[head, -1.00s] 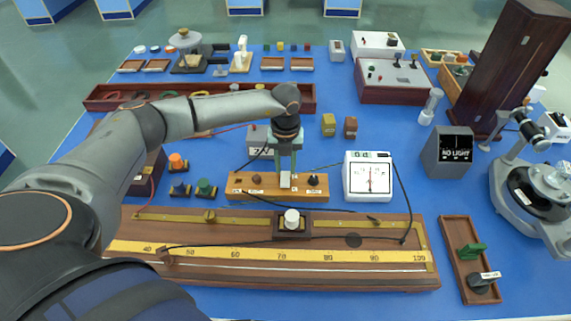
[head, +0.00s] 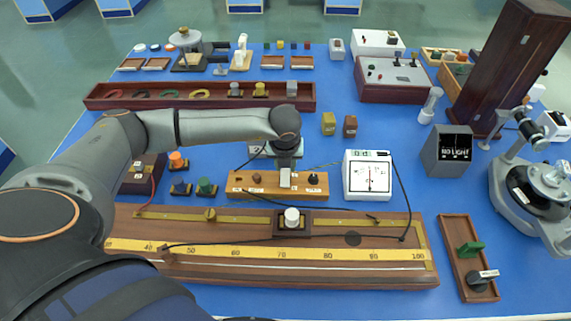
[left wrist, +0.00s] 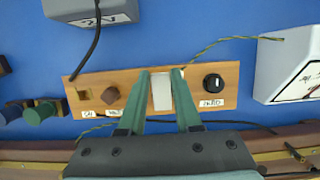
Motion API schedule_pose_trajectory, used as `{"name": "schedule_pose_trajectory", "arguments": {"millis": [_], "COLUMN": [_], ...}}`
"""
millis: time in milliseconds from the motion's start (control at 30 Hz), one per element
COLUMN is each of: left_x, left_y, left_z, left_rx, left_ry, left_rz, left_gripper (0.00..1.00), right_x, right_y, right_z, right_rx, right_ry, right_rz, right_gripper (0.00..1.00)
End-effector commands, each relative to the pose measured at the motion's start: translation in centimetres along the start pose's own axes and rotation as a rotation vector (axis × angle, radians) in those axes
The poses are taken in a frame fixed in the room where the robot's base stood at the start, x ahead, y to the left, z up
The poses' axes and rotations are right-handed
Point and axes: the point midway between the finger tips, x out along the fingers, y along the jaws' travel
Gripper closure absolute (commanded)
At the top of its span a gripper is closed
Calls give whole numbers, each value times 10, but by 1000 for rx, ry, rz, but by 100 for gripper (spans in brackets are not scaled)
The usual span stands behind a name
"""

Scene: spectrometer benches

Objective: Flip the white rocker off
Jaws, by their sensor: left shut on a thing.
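The white rocker (head: 285,178) stands on a small wooden switch board (head: 268,180) in the middle of the table. In the left wrist view the rocker (left wrist: 162,92) is upright between the two green fingers of my left gripper (left wrist: 162,72). A brown knob (left wrist: 111,95) is to the left of the fingers, and a black knob (left wrist: 213,82) labelled ZERO is to the right. The rocker's lower part is partly hidden. My right gripper is out of view.
A white meter (head: 368,190) stands right of the board. A long wooden metre bridge (head: 200,273) lies in front. Wires run from the board to the meter and to a grey box (left wrist: 90,8) behind. Plug blocks stand to the left.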

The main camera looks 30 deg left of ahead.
Motion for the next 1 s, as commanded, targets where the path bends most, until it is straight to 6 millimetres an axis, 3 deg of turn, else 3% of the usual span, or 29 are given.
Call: {"name": "schedule_pose_trajectory", "arguments": {"millis": [200,233,467,767,1000], "left_x": [0,0,0,-2,-35], "left_y": [0,0,0,0,0], "left_z": [1,1,1,1,1], "left_rx": [-1,-1,-1,0,-1], "left_ry": [-3,-3,-1,0,-2], "left_rz": [1,1,1,-1,-3], "left_gripper": [100,65,40,38,38], "right_x": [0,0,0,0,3], "right_y": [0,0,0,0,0], "right_z": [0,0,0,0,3], "right_rx": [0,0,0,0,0], "right_ry": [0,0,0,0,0], "right_rz": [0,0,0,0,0], "right_gripper": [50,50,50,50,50]}}
